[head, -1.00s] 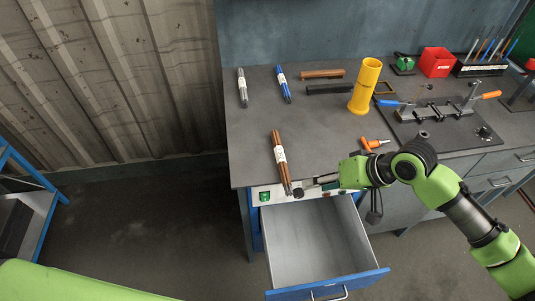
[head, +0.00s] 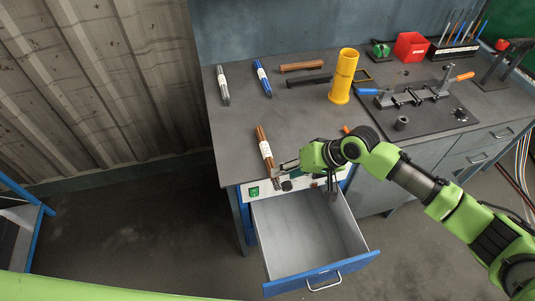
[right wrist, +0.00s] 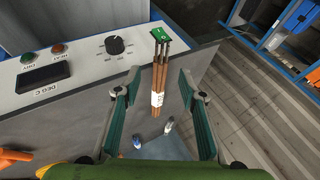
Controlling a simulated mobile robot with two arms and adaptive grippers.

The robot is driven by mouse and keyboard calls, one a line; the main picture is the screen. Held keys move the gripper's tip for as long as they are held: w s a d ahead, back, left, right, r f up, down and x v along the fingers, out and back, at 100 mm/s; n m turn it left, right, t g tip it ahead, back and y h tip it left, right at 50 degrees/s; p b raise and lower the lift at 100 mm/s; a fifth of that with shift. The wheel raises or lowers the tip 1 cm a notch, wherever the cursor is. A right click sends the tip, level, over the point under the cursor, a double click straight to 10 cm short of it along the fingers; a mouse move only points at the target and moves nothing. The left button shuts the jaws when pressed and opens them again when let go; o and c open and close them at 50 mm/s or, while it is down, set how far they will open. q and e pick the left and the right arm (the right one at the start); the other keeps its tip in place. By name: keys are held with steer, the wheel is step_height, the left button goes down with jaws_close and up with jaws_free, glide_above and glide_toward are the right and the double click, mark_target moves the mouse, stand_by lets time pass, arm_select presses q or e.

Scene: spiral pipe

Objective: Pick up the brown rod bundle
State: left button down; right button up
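The brown rod bundle (head: 265,147), with a white label around its middle, lies on the bench top near its front left edge. In the right wrist view the bundle (right wrist: 157,80) shows between the two spread fingers, with a gap to each finger. My right gripper (head: 282,167) is beside the near end of the bundle, on its right, above the front edge of the bench. In the right wrist view my right gripper (right wrist: 159,74) is open and empty. My left gripper is not in view.
A grey bundle (head: 223,86) and a blue bundle (head: 262,78) lie farther back. A yellow holder (head: 343,78) stands to their right, near a clamp fixture (head: 415,97). An open drawer (head: 316,283) juts out below the gripper. Bench top around the brown bundle is clear.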

mark_target(279, 179)
steer(key=p+x, duration=0.1)
steer(key=x, duration=0.3)
steer(key=shift+a+f, duration=0.1)
steer(key=shift+a, duration=0.05)
steer(key=shift+s, duration=0.1)
jaws_close()
